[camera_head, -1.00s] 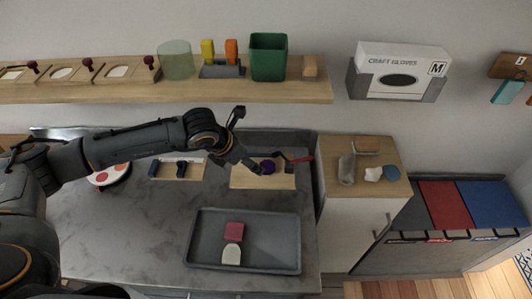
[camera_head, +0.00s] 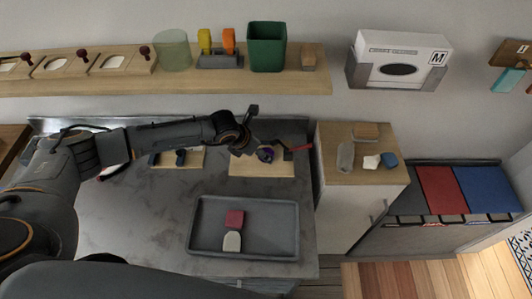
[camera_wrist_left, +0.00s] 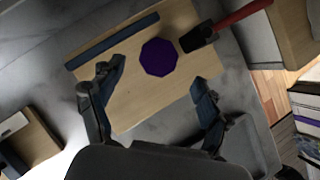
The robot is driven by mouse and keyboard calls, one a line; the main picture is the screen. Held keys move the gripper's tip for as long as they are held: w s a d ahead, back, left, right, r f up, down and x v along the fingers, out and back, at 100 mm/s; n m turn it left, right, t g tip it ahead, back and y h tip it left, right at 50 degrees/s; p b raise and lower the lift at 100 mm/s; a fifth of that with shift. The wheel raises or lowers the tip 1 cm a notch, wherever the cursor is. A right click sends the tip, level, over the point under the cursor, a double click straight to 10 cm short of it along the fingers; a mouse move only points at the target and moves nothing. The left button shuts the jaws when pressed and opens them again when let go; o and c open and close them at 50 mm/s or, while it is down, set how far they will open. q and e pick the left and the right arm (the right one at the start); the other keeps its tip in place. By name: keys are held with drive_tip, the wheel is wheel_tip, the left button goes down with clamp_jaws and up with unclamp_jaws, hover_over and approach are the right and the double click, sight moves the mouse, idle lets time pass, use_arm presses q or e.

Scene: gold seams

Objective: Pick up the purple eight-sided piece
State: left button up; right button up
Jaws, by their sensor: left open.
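The purple eight-sided piece (camera_head: 265,154) lies on a light wooden board (camera_head: 250,168) at the back of the grey counter. In the left wrist view the purple piece (camera_wrist_left: 159,57) shows whole and flat on the board (camera_wrist_left: 135,108). My left gripper (camera_head: 259,147) is over the board and partly covers the piece in the head view. In the wrist view its fingers (camera_wrist_left: 157,80) are open and empty, one on each side just short of the piece. My right gripper is not in view.
A red-handled tool (camera_wrist_left: 238,18) has its dark head close to the piece's right side. A dark blue strip (camera_wrist_left: 118,40) lies along the board's edge. A grey tray (camera_head: 275,235) with a red block (camera_head: 234,219) and a whitish piece (camera_head: 232,241) stands in front. A shelf (camera_head: 150,85) runs behind.

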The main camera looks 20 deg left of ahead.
use_arm(q)
drive_tip(key=shift+p+x, duration=0.45)
drive_tip(key=shift+x, duration=1.65)
drive_tip(key=shift+a, duration=0.1)
drive_tip(key=c, duration=1.3)
drive_tip(key=shift+r, duration=0.1)
